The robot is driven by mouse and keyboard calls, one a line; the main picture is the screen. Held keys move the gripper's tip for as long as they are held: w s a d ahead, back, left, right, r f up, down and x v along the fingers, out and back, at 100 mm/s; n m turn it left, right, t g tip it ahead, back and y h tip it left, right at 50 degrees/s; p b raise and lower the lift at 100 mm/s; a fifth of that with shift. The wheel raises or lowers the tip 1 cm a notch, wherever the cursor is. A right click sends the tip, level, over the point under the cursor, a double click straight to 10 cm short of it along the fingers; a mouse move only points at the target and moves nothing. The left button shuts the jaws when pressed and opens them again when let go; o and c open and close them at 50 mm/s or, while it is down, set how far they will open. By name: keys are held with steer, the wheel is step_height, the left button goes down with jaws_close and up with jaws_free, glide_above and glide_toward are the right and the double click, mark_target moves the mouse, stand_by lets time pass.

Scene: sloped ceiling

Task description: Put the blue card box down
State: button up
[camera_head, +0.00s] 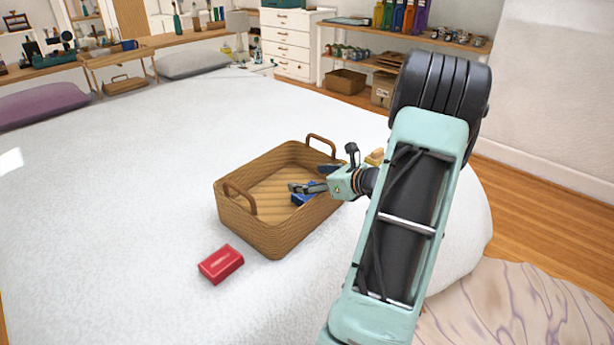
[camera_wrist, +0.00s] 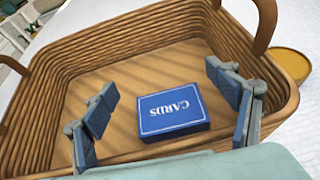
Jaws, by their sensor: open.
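The blue card box (camera_wrist: 172,112) lies flat on the floor of the wicker basket (camera_wrist: 128,45), its "CARDS" label facing up and upside down in the wrist view. In the head view the blue card box (camera_head: 302,199) shows only in part below my gripper. The wicker basket (camera_head: 268,235) stands on the white bed. My gripper (camera_head: 300,188) reaches into the basket over its right side. In the wrist view my gripper (camera_wrist: 166,105) is open, with one finger on each side of the box and gaps between the fingers and the box.
A red box (camera_head: 221,264) lies on the white bed (camera_head: 120,180) in front of the basket. The basket has two raised brown handles (camera_head: 239,198). A yellow round object (camera_wrist: 291,63) sits just outside the basket. The bed left of the basket is clear.

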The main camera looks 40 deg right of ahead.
steer(key=a+p+v, duration=0.1)
steer(key=v, duration=1.1)
steer(key=shift+d+r, duration=0.3)
steer(key=shift+d, duration=0.15)
steer(key=shift+w, duration=0.15)
